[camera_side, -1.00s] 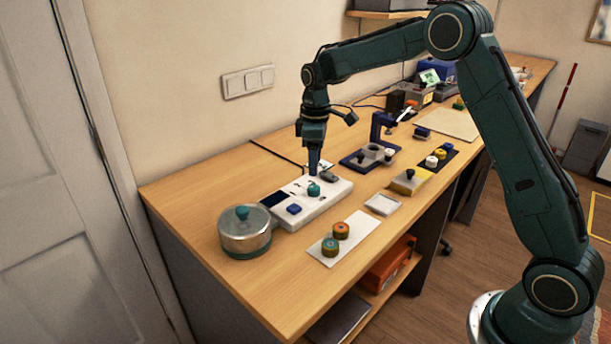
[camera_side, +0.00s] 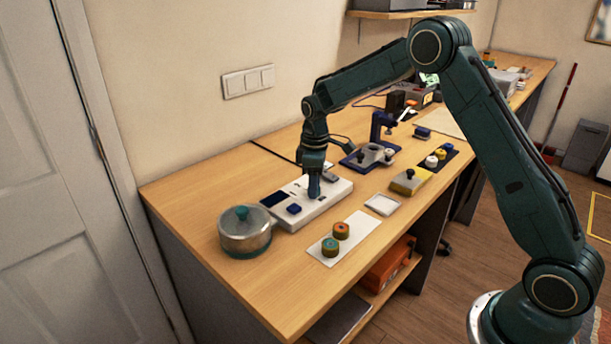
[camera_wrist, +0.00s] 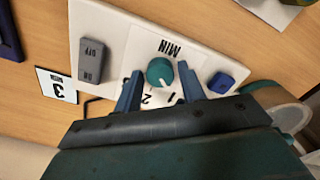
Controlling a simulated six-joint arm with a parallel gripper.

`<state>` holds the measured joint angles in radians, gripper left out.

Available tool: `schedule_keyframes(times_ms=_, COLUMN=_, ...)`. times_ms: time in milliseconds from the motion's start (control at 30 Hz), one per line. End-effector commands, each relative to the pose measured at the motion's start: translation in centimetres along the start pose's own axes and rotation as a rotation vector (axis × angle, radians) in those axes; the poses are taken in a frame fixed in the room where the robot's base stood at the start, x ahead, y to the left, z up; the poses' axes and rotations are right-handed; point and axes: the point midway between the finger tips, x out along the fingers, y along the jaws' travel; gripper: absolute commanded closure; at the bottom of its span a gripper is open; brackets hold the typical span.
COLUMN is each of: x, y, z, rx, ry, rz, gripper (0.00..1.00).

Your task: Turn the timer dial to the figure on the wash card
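The teal timer dial (camera_wrist: 160,72) sits on a white control panel (camera_wrist: 200,57). A small pale mark shows on the dial; where it points is hard to tell. The figures 1 and 2 show beside it, partly covered by my gripper. My gripper (camera_wrist: 160,70) is open, one finger on each side of the dial, with small gaps. In the side view my gripper (camera_side: 314,188) is down at the panel (camera_side: 335,190) and hides the dial. The wash card (camera_wrist: 57,85) lies beside the panel and reads 3 MIN, upside down in the wrist view.
A grey ON/OFF switch (camera_wrist: 91,60) and a blue button (camera_wrist: 221,82) flank the dial. A lidded metal pot (camera_side: 244,232) stands close to the panel's near-left end.

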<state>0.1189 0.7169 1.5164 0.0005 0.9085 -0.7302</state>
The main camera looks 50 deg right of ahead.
Motion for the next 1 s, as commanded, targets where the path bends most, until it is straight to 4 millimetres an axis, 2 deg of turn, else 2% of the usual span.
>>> schedule_keyframes(times_ms=33, x=-0.02, y=0.00, z=0.00, rx=0.000, ry=0.000, rz=0.000, gripper=0.70)
schedule_keyframes(times_ms=133, x=-0.03, y=0.00, z=0.00, rx=0.000, ry=0.000, rz=0.000, gripper=0.90)
schedule_keyframes(times_ms=167, x=-0.03, y=0.00, z=0.00, rx=0.000, ry=0.000, rz=0.000, gripper=0.93)
schedule_keyframes(times_ms=633, x=-0.07, y=-0.01, z=-0.01, rx=0.073, ry=0.000, rz=0.000, gripper=0.93)
schedule_keyframes(times_ms=1000, x=-0.10, y=-0.04, z=-0.04, rx=0.329, ry=0.001, rz=0.000, gripper=0.93)
